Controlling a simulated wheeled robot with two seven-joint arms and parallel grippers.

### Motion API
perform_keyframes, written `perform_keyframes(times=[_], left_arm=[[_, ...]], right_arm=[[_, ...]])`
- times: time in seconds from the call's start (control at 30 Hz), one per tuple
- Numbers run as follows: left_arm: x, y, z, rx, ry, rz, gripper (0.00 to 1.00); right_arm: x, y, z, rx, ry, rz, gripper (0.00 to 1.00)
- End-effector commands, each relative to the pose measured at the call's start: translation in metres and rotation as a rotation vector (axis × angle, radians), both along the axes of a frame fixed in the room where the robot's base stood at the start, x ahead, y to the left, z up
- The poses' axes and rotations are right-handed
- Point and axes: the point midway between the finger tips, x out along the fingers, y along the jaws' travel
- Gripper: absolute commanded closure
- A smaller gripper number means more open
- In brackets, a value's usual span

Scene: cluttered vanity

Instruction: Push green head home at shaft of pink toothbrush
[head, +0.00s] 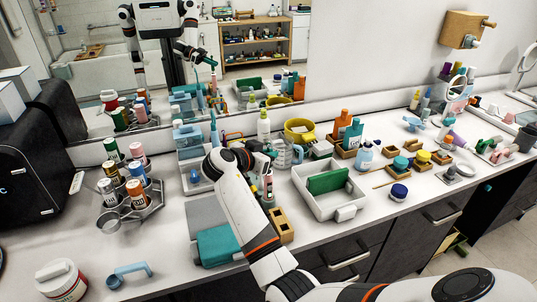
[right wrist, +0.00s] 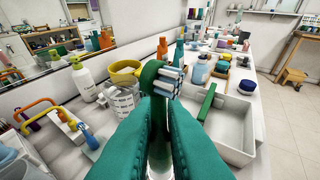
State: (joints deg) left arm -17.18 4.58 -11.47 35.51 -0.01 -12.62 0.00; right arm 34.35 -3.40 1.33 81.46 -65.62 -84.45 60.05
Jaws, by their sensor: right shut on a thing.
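My right gripper (head: 268,152) is above the counter, left of the white tray with a green block. In the right wrist view its teal fingers (right wrist: 160,130) are shut on the green toothbrush head (right wrist: 150,75), whose white and blue bristles face right. The pale lower part of the head runs down between the fingers. In the head view a small upright pinkish item (head: 268,184) stands just below the gripper; I cannot tell whether it is the pink toothbrush. The shaft, and any contact with the head, is hidden. My left gripper is not in view.
A white tray (head: 317,207) stands right of the gripper. A wooden block with holes (head: 281,228) and a teal box (head: 218,246) are in front. The front right counter is clearer.

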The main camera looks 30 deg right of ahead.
Motion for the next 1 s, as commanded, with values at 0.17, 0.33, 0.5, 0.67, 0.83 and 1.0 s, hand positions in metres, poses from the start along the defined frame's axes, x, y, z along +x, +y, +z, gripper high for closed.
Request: perform_keyframes(times=[0.17, 0.33, 0.5, 0.67, 0.83, 1.0], left_arm=[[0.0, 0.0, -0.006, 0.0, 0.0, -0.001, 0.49], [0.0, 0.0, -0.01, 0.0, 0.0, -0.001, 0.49], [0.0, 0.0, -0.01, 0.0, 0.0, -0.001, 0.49], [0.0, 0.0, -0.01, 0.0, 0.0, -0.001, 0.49], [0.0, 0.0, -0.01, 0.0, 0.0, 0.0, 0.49], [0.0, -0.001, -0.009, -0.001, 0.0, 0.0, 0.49]], right_arm=[[0.0, 0.0, -0.006, 0.001, 0.001, 0.0, 1.0], [0.0, 0.0, -0.011, 0.002, 0.001, 0.0, 1.0], [0.0, 0.0, -0.012, 0.002, 0.002, -0.001, 0.83], [0.0, 0.0, -0.012, 0.002, 0.001, 0.0, 0.64], [0.0, 0.0, -0.011, 0.001, 0.0, 0.0, 0.64], [0.0, -0.002, -0.009, 0.001, 0.0, 0.001, 0.64]])
